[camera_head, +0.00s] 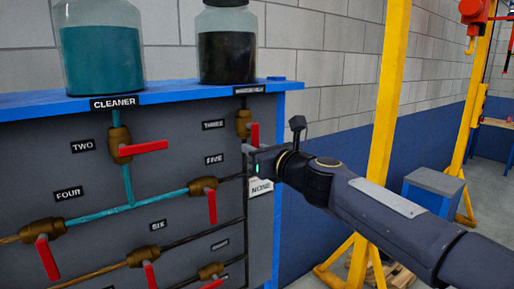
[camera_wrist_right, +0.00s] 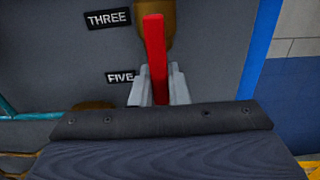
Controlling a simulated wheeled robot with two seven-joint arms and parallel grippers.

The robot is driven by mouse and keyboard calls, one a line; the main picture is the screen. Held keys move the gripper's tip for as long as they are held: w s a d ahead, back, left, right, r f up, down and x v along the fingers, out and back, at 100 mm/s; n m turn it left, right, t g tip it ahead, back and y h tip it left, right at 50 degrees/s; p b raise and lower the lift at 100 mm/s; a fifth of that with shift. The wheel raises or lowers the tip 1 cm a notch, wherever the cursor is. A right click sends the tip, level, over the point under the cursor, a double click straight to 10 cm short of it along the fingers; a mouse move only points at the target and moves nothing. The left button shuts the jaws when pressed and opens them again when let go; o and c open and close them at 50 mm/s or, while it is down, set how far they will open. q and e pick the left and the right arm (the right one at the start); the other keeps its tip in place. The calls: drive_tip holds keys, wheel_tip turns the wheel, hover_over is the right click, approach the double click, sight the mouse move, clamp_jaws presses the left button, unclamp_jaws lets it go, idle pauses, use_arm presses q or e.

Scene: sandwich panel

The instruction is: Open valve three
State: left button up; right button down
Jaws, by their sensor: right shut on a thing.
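Valve three has a brass body (camera_head: 243,124) and a red handle (camera_head: 255,134), beside the label THREE (camera_head: 213,125) near the panel's right edge. My right gripper (camera_head: 251,150) is at this handle, coming from the right. In the right wrist view, the red handle (camera_wrist_right: 155,45) stands upright in the picture between the two grey fingers (camera_wrist_right: 158,88), which are shut on it. Its brass body (camera_wrist_right: 175,25) shows behind it, partly hidden. My left gripper is in neither view.
Valve two (camera_head: 120,145) has its red handle sideways. Valve five (camera_head: 203,188) and valve four (camera_head: 43,231) have handles hanging down. A cleaner jar (camera_head: 102,55) and a dark jar (camera_head: 227,50) stand on the blue ledge. A yellow post (camera_head: 388,100) rises behind my right arm.

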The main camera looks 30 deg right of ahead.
drive_tip(key=shift+a, duration=0.1)
idle(0.3)
drive_tip(key=c, duration=1.4)
unclamp_jaws()
drive_tip(key=s+p, duration=0.1)
drive_tip(key=s, duration=0.6)
drive_tip(key=shift+s+d, duration=0.35)
drive_tip(key=shift+s, duration=0.05)
